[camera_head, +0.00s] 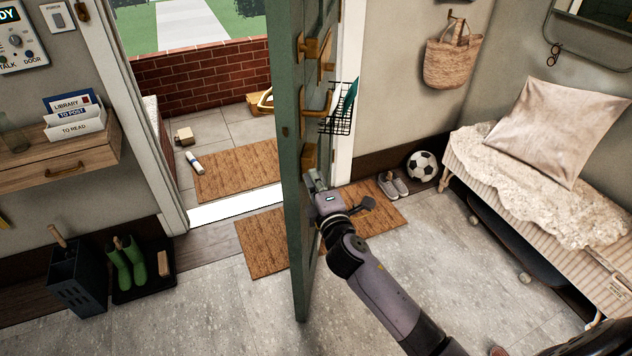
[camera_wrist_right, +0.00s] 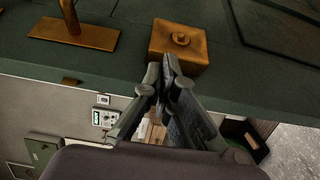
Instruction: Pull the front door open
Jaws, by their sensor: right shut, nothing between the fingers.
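The green front door (camera_head: 289,200) stands open into the hall, seen nearly edge-on, with the doorway and porch to its left. Brass fittings sit on its right-hand face, among them a handle (camera_head: 317,103) and a square lock box (camera_head: 309,156). My right gripper (camera_head: 312,178) is at that face, just below the lock box. In the right wrist view its fingers (camera_wrist_right: 167,68) are shut and empty, tips close to the lock box (camera_wrist_right: 178,44); I cannot tell if they touch. The handle (camera_wrist_right: 75,38) is off to the left there. My left gripper is not in view.
A doormat (camera_head: 262,242) lies under the door, with shoes (camera_head: 393,185) and a football (camera_head: 421,166) to the right. A bench (camera_head: 462,178) lines the right wall. Green boots (camera_head: 126,262) and a dark umbrella stand (camera_head: 77,280) are at left. Floor in front is clear.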

